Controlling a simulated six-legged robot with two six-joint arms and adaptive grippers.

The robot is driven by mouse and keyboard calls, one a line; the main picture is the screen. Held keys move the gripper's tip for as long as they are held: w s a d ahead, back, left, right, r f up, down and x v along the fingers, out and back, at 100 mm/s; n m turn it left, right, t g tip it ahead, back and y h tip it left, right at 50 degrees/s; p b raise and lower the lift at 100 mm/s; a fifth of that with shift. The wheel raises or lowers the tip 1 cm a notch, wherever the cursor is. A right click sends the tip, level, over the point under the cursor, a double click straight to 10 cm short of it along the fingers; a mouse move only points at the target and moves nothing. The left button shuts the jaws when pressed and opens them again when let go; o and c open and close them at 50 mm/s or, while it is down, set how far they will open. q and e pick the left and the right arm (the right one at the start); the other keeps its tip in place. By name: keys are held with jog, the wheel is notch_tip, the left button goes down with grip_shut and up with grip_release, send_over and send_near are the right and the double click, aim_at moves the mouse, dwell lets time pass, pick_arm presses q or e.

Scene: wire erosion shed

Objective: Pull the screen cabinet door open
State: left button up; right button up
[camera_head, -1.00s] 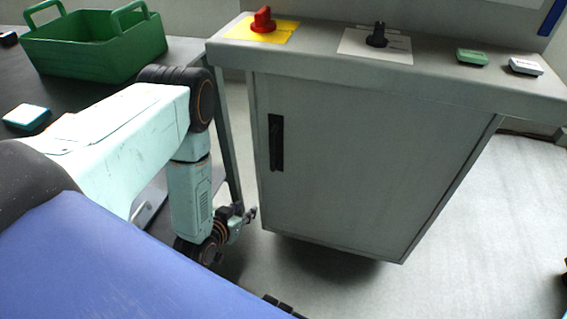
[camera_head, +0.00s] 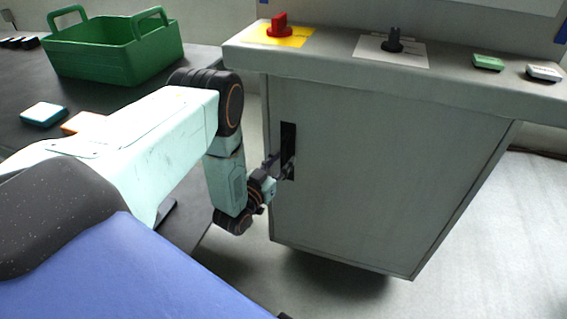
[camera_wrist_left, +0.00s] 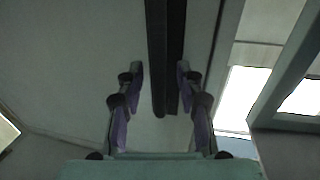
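The grey screen cabinet door (camera_head: 385,185) is shut, seen at the right of the head view. Its black upright bar handle (camera_head: 288,140) is near the door's left edge. My left gripper (camera_head: 285,170) is at the lower part of the handle. In the left wrist view the gripper (camera_wrist_left: 160,85) is open, with one finger on each side of the dark handle bar (camera_wrist_left: 157,50). Gaps show between the bar and both fingers. My right gripper is not seen.
The cabinet top (camera_head: 340,65) holds a red knob (camera_head: 279,27), a black knob (camera_head: 393,40) and two small blocks. A dark bench (camera_head: 90,105) at the left bears a green basket (camera_head: 115,55). The floor right of the cabinet is clear.

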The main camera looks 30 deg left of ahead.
pick_arm(q)
jog(key=shift+w+r, duration=0.1)
jog(key=shift+w, duration=0.45)
grip_shut()
dwell(0.6)
